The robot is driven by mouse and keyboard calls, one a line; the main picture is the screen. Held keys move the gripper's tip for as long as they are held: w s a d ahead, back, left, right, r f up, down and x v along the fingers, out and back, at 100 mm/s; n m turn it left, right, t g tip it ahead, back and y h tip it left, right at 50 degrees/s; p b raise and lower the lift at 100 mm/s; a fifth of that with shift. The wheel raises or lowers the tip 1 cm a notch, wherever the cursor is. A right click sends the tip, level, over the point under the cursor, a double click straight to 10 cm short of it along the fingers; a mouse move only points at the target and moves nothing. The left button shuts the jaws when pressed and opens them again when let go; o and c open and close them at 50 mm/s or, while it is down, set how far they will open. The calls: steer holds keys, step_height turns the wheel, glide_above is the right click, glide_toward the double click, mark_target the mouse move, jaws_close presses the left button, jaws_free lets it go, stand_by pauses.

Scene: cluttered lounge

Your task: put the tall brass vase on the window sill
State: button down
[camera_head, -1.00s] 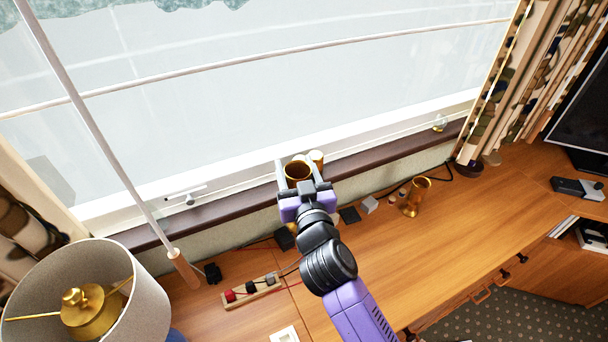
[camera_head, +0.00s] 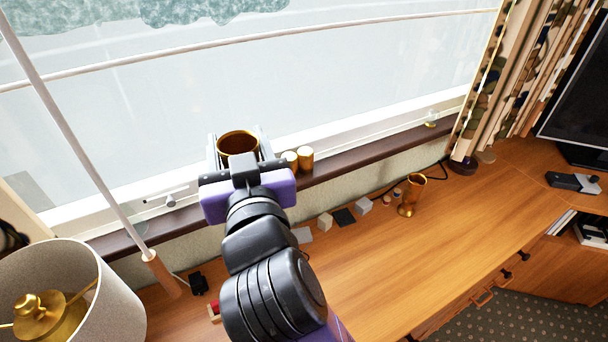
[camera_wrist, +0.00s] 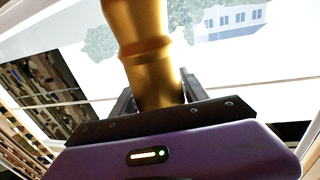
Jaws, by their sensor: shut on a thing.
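My gripper (camera_head: 240,160) is shut on a tall brass vase (camera_head: 238,141), whose open round mouth shows between the fingers in the head view. In the wrist view the brass vase (camera_wrist: 147,50) rises from between the dark fingers, with a ridge around its body. The window sill (camera_head: 345,159) is a dark brown ledge running along the window. The vase is over or in front of the sill to the left of two small brass cylinders (camera_head: 305,159). My gripper hides the vase's lower part, so I cannot tell whether its base touches the sill.
A brass goblet (camera_head: 411,194) stands on the wooden desk (camera_head: 400,245), with small blocks (camera_head: 326,221) left of it. A lamp (camera_head: 65,290) and a slanted pole (camera_head: 75,130) are at left. The sill is clear to the right of the cylinders.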

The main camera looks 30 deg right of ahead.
steer(key=shift+s+d+r+h, duration=0.1)
steer(key=shift+s+d+h, duration=0.25)
steer(key=shift+s, duration=0.3)
steer(key=shift+d+f+m, duration=0.25)
steer(key=shift+f+m, duration=0.05)
steer(key=a+x, duration=0.1)
steer(key=x, duration=0.5)
steer(key=a+x, duration=0.1)
steer(key=x, duration=0.5)
steer(key=w+a+x, duration=0.1)
steer(key=a+x, duration=0.1)
steer(key=x, duration=0.4)
steer(key=shift+w+f, duration=0.2)
steer(key=shift+w, duration=0.15)
steer(key=shift+w+f, duration=0.15)
steer(key=shift+f, duration=3.1)
steer(key=shift+w+f, duration=0.2)
steer(key=shift+f, duration=0.1)
